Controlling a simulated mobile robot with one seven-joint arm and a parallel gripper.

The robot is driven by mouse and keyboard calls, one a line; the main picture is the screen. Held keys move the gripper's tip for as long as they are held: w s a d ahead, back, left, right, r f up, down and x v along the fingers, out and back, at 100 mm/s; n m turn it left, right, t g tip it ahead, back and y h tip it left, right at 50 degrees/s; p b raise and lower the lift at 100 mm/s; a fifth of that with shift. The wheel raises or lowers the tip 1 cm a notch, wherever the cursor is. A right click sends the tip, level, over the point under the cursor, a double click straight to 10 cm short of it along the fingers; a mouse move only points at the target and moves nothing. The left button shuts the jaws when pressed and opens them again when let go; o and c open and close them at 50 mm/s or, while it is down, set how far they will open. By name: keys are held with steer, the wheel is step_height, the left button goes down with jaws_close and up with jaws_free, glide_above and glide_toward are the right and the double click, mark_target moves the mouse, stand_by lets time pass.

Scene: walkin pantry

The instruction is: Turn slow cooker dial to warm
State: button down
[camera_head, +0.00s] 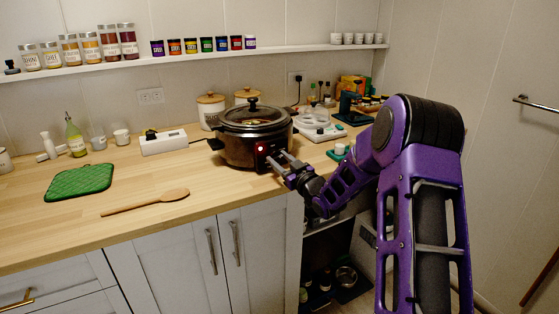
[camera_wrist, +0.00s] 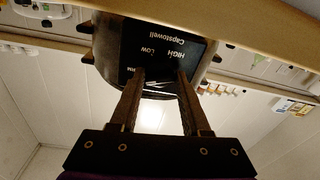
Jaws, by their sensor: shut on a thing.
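The slow cooker (camera_head: 237,150) stands on the wooden counter, dark, with a glass lid and a small red light on its front. Its black control panel (camera_wrist: 165,48) shows upside down in the wrist view with "Capstowell", "HIGH" and "Low"; part of another word lies by the left finger. My gripper (camera_head: 274,158) is at the front of the panel, also seen in the wrist view (camera_wrist: 160,74). Its two fingers are spaced apart and closed on the dial, which is mostly hidden. The dial's setting cannot be read.
A green quilted mat (camera_head: 80,181) and a wooden spoon (camera_head: 146,202) lie on the counter (camera_head: 208,205) to the left. A white box (camera_head: 163,143) and canisters (camera_head: 210,108) stand beside and behind the cooker. A white scale-like appliance (camera_head: 320,130) stands to its right.

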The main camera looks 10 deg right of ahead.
steer(key=shift+d+f, duration=0.1)
steer(key=shift+c, duration=2)
jaws_free()
steer(key=r+v, duration=0.1)
steer(key=v, duration=1.6)
steer(key=shift+s+f, duration=0.2)
steer(key=shift+f, duration=0.35)
steer(key=shift+w, duration=0.1)
